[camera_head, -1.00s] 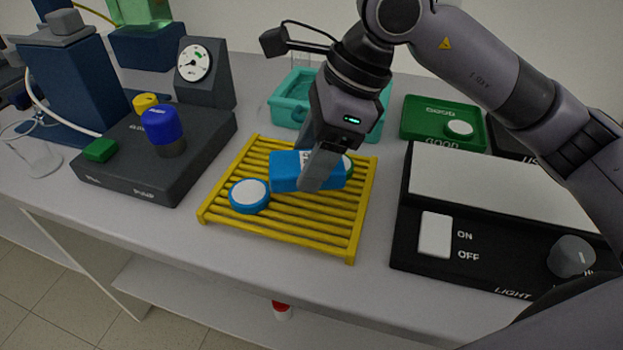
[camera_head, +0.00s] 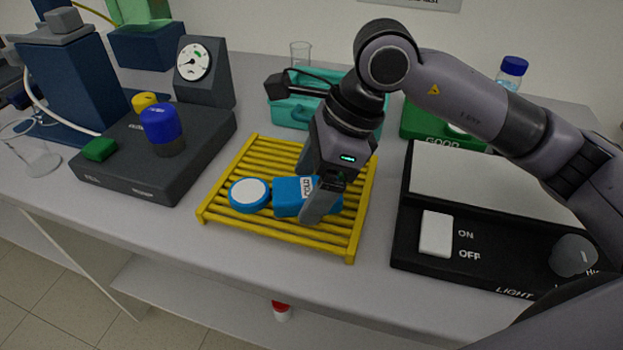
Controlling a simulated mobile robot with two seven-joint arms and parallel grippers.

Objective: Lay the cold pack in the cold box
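The cold pack (camera_head: 287,196) is a blue block with a white COLD label. It lies on the yellow slatted rack (camera_head: 228,184), right beside a round blue jar with a white top (camera_head: 249,194). My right gripper (camera_head: 308,195) points down over the pack, with one finger behind it and one in front. The fingers look spread, and the near one hides part of the pack. The teal cold box (camera_head: 286,114) stands behind the rack, partly hidden by my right gripper and arm. My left gripper does not show clearly.
A dark pump unit (camera_head: 115,170) with a blue knob and a gauge (camera_head: 205,80) stand left of the rack. A black light panel (camera_head: 420,255) is at the right, with a green tray (camera_head: 420,127) behind it. A glass beaker (camera_head: 300,53) stands behind the cold box.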

